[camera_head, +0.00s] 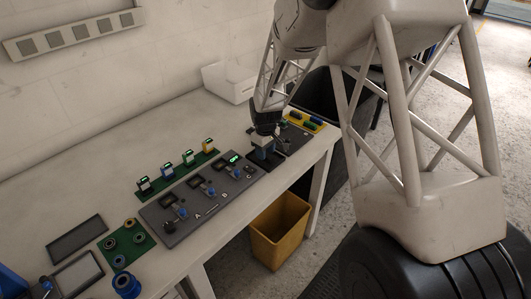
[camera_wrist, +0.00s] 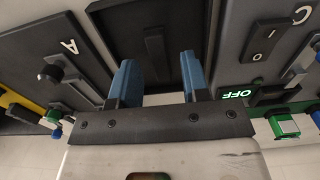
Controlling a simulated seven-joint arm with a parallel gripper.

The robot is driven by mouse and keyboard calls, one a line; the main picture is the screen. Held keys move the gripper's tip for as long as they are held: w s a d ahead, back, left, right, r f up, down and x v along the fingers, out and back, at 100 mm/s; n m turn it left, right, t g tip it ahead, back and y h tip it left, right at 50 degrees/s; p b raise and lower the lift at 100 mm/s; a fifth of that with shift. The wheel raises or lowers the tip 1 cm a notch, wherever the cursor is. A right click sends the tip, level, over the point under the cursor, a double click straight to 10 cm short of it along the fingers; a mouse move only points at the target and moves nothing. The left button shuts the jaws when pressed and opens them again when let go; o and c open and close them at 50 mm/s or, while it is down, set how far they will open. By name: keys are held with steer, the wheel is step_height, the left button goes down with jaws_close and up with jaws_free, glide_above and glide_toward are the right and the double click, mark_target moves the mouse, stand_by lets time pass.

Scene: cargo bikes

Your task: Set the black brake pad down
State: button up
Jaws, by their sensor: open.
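My gripper (camera_head: 263,153) is over a dark tray at the right end of the bench. In the wrist view its two blue fingers (camera_wrist: 158,77) are apart, with a gap between them. A dark strip (camera_wrist: 156,62) shows in that gap, against the black tray (camera_wrist: 105,22). It may be the black brake pad, but dark on dark I cannot be sure. No pad is clearly held between the fingers. In the head view the gripper and its arm hide most of the tray.
A grey panel (camera_head: 178,224) lettered A, B and C, with knobs, lies left of the tray. Behind it is a green mat (camera_head: 162,177) with several small devices. A yellow tray (camera_head: 318,126) with coloured pieces is at right. A yellow bin (camera_head: 280,235) stands below the bench.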

step_height(320, 180, up, 11)
steer(key=shift+r, duration=0.2)
stand_by(0.4)
stand_by(0.7)
steer(key=s+d+r+m+t, duration=0.1)
steer(key=s+d+r+m, duration=0.1)
steer(key=s+d+r, duration=0.6)
steer(key=s+d+r+m, duration=0.1)
steer(key=s+r+m, duration=0.2)
steer(key=s+r, duration=0.7)
steer(key=s+d+f+m, duration=0.1)
steer(key=s+d+m, duration=0.1)
steer(key=s, duration=1)
steer(key=s+d+f+m+t, duration=0.1)
steer(key=s+d+m, duration=0.1)
steer(key=s, duration=1.1)
steer(key=shift+s+d+t, duration=0.3)
steer(key=shift+d, duration=0.35)
